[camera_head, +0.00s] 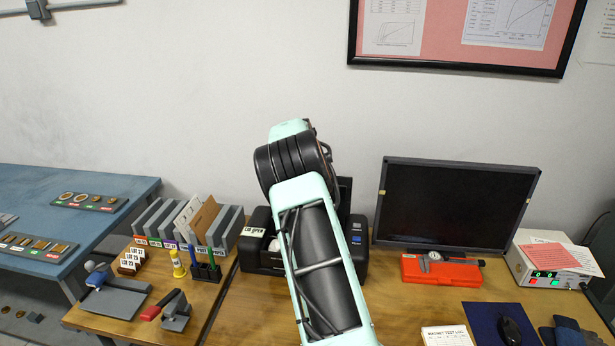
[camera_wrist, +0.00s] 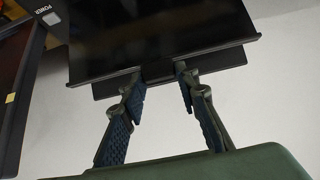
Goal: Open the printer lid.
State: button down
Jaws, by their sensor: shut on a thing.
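The black printer (camera_head: 357,245) stands on the wooden desk against the wall, its middle hidden behind my arm. Its dark lid (camera_head: 345,190) shows partly behind my arm, raised above the printer body. In the wrist view the lid (camera_wrist: 165,35) is a dark panel with a thin front lip and a small tab at its middle. My gripper (camera_wrist: 159,76) has its two fingertips at this tab, one on each side, shut on it. In the head view my gripper is hidden behind my arm.
A monitor (camera_head: 457,205) stands right of the printer, with a red case (camera_head: 440,272) before it. A file rack (camera_head: 190,222), pen holder (camera_head: 207,270) and stapler-like tool (camera_head: 175,312) lie to the left. The wall is close behind the printer.

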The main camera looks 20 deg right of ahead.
jog(key=c, duration=1.9)
grip_release()
jog(key=shift+w+d+r, duration=0.25)
jog(key=shift+r, duration=0.3)
jog(key=o, duration=0.4)
jog(key=shift+d+f, duration=0.1)
jog(key=shift+f, duration=0.25)
jog(key=v, duration=1.2)
